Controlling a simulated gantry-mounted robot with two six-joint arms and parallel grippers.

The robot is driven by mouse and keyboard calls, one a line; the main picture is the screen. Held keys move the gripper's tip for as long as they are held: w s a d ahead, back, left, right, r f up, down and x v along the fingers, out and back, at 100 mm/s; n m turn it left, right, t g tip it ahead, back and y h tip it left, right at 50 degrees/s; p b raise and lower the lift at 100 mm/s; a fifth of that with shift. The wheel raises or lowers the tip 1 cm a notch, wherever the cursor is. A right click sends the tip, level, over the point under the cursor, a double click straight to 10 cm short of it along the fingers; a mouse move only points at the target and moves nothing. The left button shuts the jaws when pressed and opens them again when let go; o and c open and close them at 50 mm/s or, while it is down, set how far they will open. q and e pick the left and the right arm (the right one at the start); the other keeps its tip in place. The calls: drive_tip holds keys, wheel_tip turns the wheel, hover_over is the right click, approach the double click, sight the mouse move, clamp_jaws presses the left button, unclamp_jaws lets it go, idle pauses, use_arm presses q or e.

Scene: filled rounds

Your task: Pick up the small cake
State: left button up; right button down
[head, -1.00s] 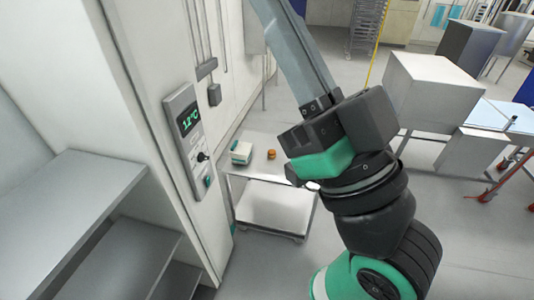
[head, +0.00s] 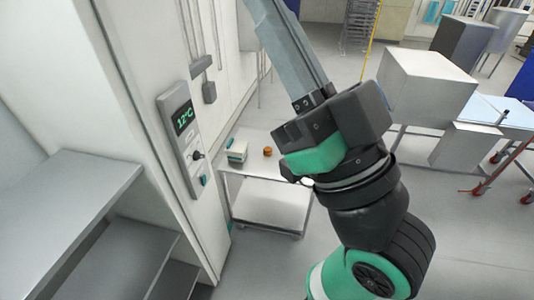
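A small round orange-brown item (head: 268,151), which looks like the small cake, sits on the top of a low metal cart (head: 262,169). It is small in view and its details cannot be made out. One of my arms crosses the right middle of the head view and covers part of the cart's right side. Its gripper is outside the picture. My other gripper is not in view either.
A pale box with green (head: 237,151) stands on the cart left of the round item. A tall white cabinet with a 12°C display (head: 183,117) and grey shelves (head: 70,195) fills the left. A table with a large grey box (head: 428,85) stands right. Floor between is open.

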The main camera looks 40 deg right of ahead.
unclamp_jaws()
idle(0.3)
